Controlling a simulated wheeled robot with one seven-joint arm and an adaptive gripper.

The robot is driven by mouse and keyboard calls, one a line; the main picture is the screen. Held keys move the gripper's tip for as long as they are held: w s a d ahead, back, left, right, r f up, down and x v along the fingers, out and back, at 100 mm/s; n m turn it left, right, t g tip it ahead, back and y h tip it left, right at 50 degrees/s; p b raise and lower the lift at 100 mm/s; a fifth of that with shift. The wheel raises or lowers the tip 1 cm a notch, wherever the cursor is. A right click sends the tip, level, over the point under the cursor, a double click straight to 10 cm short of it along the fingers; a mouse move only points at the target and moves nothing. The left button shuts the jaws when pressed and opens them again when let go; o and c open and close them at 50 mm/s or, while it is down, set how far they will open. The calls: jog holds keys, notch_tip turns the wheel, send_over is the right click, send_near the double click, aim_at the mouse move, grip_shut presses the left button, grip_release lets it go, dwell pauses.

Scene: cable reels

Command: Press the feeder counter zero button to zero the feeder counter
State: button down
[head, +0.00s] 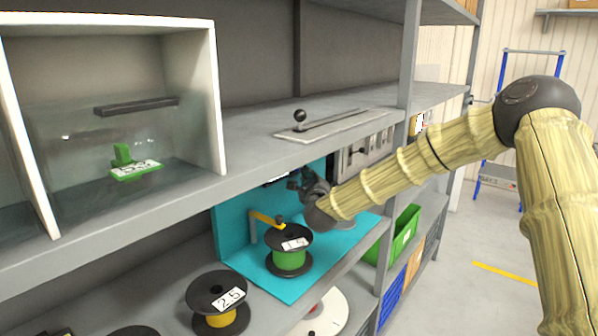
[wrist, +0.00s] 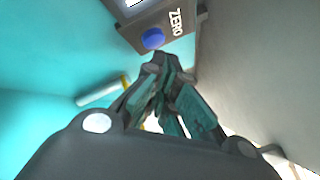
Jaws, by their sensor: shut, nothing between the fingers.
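The feeder counter (wrist: 180,22) is a grey box marked ZERO at the top of the wrist view, with part of a pale display at the top edge. Its round blue zero button (wrist: 152,38) faces my gripper (wrist: 163,62). My gripper is shut and empty, its tips just below the button in that picture; I cannot tell whether they touch it. In the head view my gripper (head: 295,180) reaches under the middle shelf, beside the counter, which is mostly hidden there.
A green reel marked 1.5 (head: 289,258) stands on a turquoise panel base (head: 325,262) below my gripper, beside a yellow crank arm (head: 265,218). A yellow reel marked 2.5 (head: 222,318) stands at front left. The middle shelf (head: 250,150) lies close above my wrist.

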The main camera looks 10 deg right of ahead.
jog(key=shift+s+d, duration=0.1)
jog(key=shift+s, duration=0.05)
jog(key=shift+s+d+b, duration=0.35)
jog(key=shift+s+d, duration=0.45)
jog(key=shift+s, duration=0.2)
jog(key=shift+s+d+b, duration=0.35)
jog(key=shift+s+d, duration=0.4)
jog(key=shift+s, duration=0.2)
